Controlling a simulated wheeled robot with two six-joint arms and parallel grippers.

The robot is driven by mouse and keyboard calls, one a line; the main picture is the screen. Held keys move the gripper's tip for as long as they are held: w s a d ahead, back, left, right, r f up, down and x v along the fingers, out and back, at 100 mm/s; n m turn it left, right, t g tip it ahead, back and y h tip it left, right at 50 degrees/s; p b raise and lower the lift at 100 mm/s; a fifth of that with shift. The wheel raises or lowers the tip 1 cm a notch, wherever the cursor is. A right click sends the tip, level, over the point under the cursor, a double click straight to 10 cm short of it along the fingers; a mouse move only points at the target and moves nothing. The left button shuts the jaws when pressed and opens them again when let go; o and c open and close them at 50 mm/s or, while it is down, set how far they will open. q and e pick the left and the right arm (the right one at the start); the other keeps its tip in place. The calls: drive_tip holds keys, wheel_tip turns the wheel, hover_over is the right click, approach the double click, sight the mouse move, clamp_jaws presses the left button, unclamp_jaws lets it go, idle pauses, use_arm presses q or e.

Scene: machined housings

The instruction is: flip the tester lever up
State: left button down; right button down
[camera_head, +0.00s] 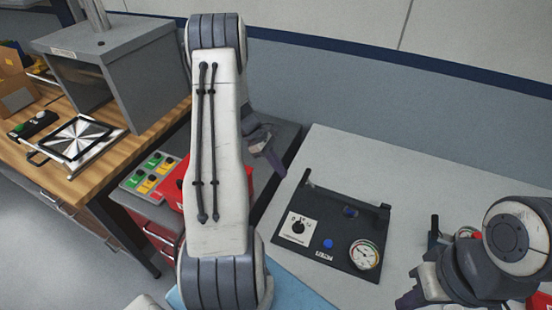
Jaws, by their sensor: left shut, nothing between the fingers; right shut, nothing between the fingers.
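A dark tester panel (340,214) lies on the light table. It carries a white-plated knob (299,228), a blue button (328,243), a round gauge (364,254) and a dark round part near its far edge. Short dark posts stand at its far left and right corners; I cannot tell whether one is the lever. My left gripper (268,155) is shut and empty, up and left of the panel, partly hidden behind my own arm. My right gripper (410,298) is shut and empty at the lower right, apart from the panel and partly cut off by the frame.
A grey box-shaped machine (105,65) stands on the wooden bench at the left, near a patterned plate (75,138). A panel of green and yellow buttons (152,173) sits beside a red item (172,190). A blue-striped wall runs behind. The table beyond the tester is clear.

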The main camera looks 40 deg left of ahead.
use_arm(q)
drive_tip(key=x, duration=0.4)
drive_tip(key=shift+d+r+p, duration=0.1)
drive_tip(key=shift+r+p, duration=0.05)
drive_tip(key=shift+p, duration=0.25)
drive_tip(key=d+r+p, duration=0.2)
drive_tip(key=shift+w+d+r, duration=0.2)
drive_tip(key=shift+w+r, duration=0.1)
drive_tip(key=shift+w, duration=0.1)
